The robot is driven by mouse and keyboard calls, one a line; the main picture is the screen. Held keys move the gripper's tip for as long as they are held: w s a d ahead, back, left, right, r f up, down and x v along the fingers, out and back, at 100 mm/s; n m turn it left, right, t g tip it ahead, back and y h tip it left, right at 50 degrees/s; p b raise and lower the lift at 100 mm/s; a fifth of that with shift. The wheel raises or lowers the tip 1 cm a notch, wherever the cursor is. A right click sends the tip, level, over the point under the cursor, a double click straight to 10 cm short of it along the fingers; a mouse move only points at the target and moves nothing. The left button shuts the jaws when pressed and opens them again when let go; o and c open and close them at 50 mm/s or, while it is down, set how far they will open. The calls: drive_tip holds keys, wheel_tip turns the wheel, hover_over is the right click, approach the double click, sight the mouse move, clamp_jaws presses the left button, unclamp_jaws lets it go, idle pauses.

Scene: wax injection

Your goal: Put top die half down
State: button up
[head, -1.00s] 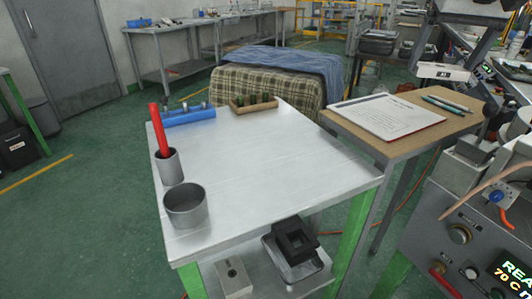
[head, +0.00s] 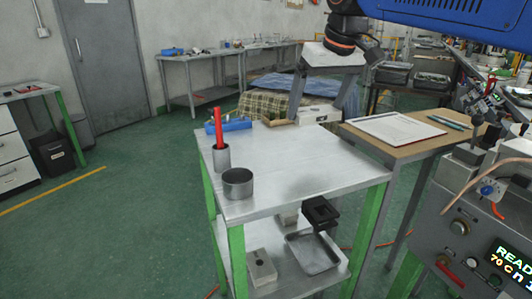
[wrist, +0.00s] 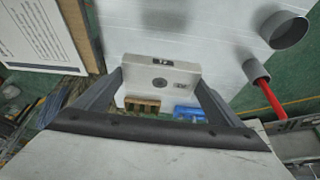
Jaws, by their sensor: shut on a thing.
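The top die half is a pale grey block (head: 318,115) with a round dark hole in its face. My gripper (wrist: 158,82) is shut on it, one finger at each end. In the head view it hangs in front of the far part of the metal table (head: 280,160). The wrist view shows the die half (wrist: 145,68) upright between the fingers, with the tabletop beyond it. It appears to be clear of the table. Its underside cannot be judged.
A grey cup (head: 238,184) and a holder with a red stick (head: 218,130) stand at the table's left. A blue object (head: 228,125) and a wooden tray (head: 278,122) lie at the far edge. The table's middle is clear. A clipboard (head: 392,128) lies on the right-hand table.

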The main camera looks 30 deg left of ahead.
drive_tip(key=shift+s+a+f, duration=0.2)
drive_tip(key=shift+s+f, duration=0.05)
drive_tip(key=shift+s, duration=0.05)
drive_tip(key=shift+a+f, duration=0.1)
drive_tip(key=shift+f, duration=4.7)
drive_tip(key=o, duration=1)
drive_tip(key=shift+f, duration=0.15)
drive_tip(key=shift+o, duration=0.2)
drive_tip(key=v, duration=1.2)
